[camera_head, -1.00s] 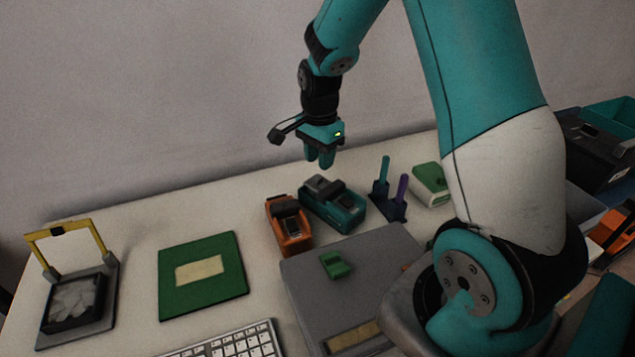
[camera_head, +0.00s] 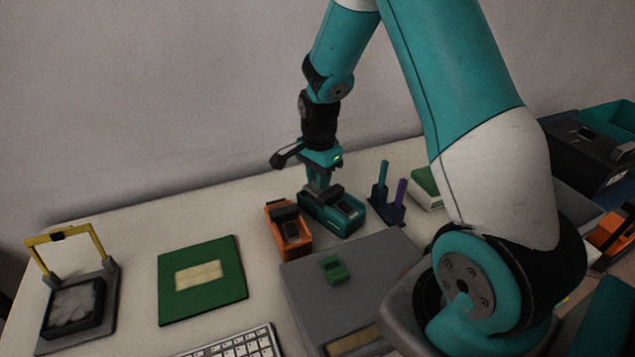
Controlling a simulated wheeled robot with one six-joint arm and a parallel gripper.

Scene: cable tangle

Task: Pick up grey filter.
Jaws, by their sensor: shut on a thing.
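A small dark grey block, which I take to be the grey filter (camera_head: 322,191), sits at the back end of a teal device (camera_head: 333,213) on the table. My gripper (camera_head: 319,184) points straight down over that end. Its fingers are shut on the grey filter and partly cover it. I cannot tell whether the filter is touching the teal device or just clear of it.
An orange device (camera_head: 289,230) stands close on the left. A dark holder with teal and purple sticks (camera_head: 386,206) stands on the right. A grey case with a green block (camera_head: 334,269) lies in front. A green board (camera_head: 202,279) lies left, with bare table (camera_head: 135,235) around it.

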